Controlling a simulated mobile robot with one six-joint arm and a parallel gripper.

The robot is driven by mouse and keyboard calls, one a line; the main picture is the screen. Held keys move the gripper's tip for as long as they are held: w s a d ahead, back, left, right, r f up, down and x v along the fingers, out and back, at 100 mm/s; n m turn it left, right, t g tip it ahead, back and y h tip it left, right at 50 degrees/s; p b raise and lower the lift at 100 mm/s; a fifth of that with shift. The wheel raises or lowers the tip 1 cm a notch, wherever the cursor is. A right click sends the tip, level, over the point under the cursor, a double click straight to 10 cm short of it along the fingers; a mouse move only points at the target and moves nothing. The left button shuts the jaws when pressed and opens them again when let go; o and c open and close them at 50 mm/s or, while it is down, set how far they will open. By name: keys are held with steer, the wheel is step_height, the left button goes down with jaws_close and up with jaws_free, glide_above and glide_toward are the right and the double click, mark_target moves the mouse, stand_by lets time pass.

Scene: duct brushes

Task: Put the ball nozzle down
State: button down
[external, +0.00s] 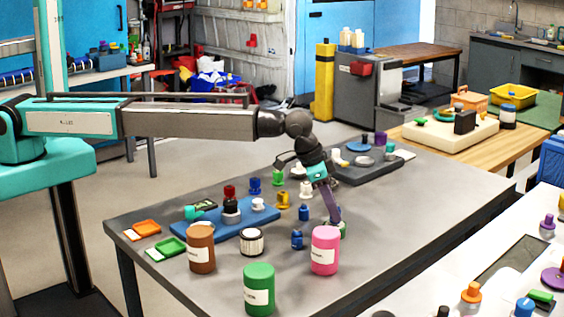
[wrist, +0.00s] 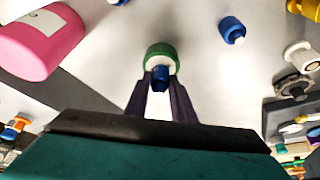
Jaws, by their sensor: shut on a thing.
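My gripper (external: 334,222) points down low over the grey table, just behind the pink canister. In the wrist view my gripper (wrist: 160,82) is shut on a small piece with a green ring, a pale band and a blue middle; I take this to be the ball nozzle (wrist: 160,51). Only a bit of green of the nozzle (external: 342,231) shows in the external view, partly hidden by the fingers and the pink canister. It is at or very near the table top; I cannot tell whether it touches.
The pink canister (external: 325,255) stands close in front of my gripper. A blue piece (external: 297,240) is to its left; brown (external: 201,251) and green (external: 259,288) canisters are farther left. A blue board (external: 218,225) and a dark board (external: 358,172) hold parts. The table's right front is bare.

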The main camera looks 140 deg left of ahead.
steer(key=shift+f, duration=0.15)
steer(key=shift+f, duration=0.2)
steer(key=c, duration=1.5)
jaws_free()
steer(key=shift+r, duration=0.25)
steer(key=b+v, duration=0.2)
steer(key=v, duration=1)
steer(key=shift+b, duration=0.3)
steer(key=shift+f, duration=0.1)
